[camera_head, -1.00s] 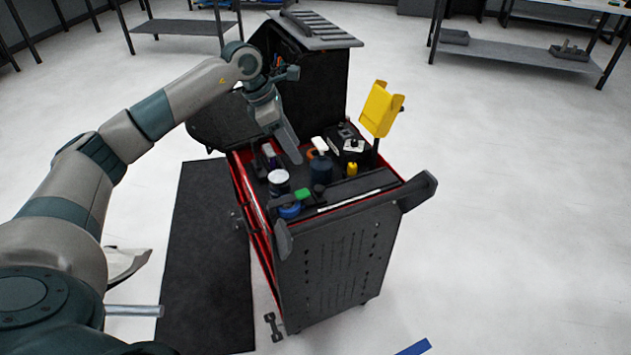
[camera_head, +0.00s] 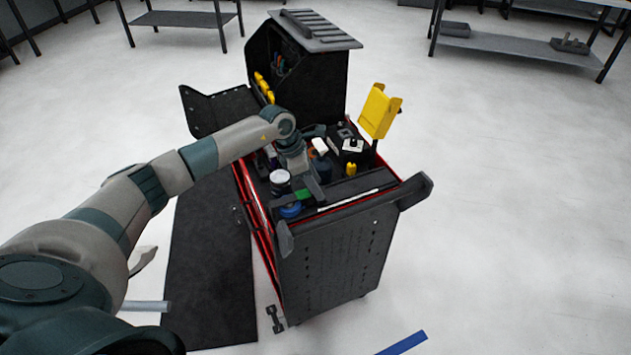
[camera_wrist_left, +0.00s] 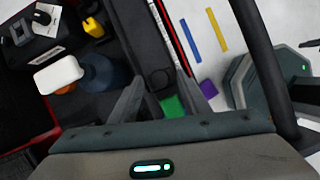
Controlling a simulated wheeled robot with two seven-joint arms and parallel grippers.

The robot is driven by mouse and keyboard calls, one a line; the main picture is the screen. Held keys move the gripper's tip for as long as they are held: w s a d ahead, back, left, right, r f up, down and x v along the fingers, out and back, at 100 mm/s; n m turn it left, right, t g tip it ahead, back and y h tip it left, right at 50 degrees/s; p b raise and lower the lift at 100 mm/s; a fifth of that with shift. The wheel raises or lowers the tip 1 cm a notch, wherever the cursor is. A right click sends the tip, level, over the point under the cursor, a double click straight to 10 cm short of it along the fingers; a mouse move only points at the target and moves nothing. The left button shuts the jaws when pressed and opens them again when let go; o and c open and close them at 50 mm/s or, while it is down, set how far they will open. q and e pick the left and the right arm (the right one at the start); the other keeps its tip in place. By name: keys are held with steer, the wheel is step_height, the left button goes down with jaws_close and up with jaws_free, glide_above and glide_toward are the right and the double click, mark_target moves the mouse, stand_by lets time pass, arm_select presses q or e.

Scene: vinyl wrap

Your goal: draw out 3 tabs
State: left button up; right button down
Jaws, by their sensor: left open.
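My left gripper (camera_head: 313,190) is low over the top of the tool cart (camera_head: 345,240), and its fingers point toward the cart's near edge. In the left wrist view the two fingers (camera_wrist_left: 162,82) are apart, with nothing held between them. A small green block (camera_head: 303,195) lies on the cart top by the fingers; it also shows in the wrist view (camera_wrist_left: 173,106), partly behind the gripper. A blue round item (camera_head: 290,211) sits next to it. I cannot tell which item carries the tabs. My right gripper is out of view.
A white-topped jar (camera_head: 280,178), a dark bottle with white cap (camera_wrist_left: 60,75) and a yellow holder (camera_head: 378,112) crowd the cart top. A cart handle (camera_head: 418,192) sticks out right. Blue (camera_wrist_left: 190,42) and yellow (camera_wrist_left: 217,30) strips lie on the floor.

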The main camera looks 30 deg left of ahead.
arm_select(q)
steer(key=shift+f, duration=0.1)
steer(key=shift+c, duration=0.3)
